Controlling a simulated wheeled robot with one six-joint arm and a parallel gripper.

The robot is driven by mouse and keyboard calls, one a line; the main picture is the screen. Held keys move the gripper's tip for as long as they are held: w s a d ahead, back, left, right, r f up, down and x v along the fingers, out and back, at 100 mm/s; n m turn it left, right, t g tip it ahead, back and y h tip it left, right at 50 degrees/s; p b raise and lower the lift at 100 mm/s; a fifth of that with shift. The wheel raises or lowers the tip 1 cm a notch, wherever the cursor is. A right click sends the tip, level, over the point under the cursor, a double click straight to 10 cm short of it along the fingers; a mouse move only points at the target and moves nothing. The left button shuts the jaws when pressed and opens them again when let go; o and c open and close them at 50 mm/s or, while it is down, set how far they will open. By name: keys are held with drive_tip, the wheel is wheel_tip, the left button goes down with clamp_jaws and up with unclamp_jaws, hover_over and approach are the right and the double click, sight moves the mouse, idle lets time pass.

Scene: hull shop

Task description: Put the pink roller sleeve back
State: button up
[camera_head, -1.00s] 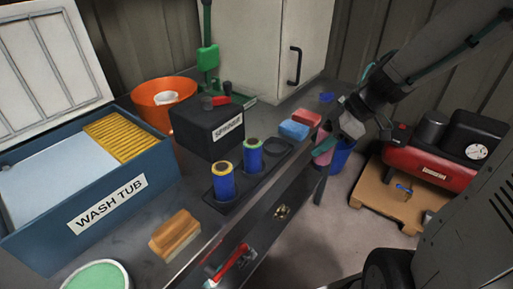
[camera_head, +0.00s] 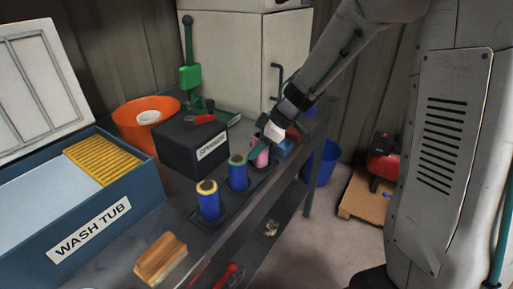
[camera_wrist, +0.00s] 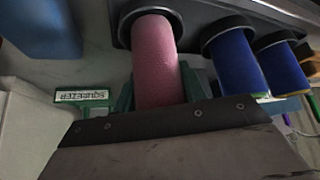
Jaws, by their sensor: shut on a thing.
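The pink roller sleeve (camera_head: 261,158) is held by my gripper (camera_head: 258,149) over the far slot of the dark rack (camera_head: 235,218) on the bench. In the wrist view the pink sleeve (camera_wrist: 155,65) sits between the green fingers (camera_wrist: 157,95), shut on it, and its far end is at the round slot of the rack (camera_wrist: 190,14). It looks roughly in line with the slot; I cannot tell how deep it is. Two blue sleeves stand in the other slots, one with a yellow end (camera_head: 208,200) and one with a green end (camera_head: 238,173).
A black labelled box (camera_head: 190,148) stands close behind the rack. A blue block (camera_head: 285,147) and a red block (camera_head: 293,131) lie just beyond the far slot. The wash tub (camera_head: 90,215), orange bucket (camera_head: 135,128) and wooden-backed brush (camera_head: 160,258) are to the left.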

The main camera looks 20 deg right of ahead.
drive_tip(key=shift+f, duration=0.3)
drive_tip(key=o, duration=1)
drive_tip(key=shift+f, duration=0.15)
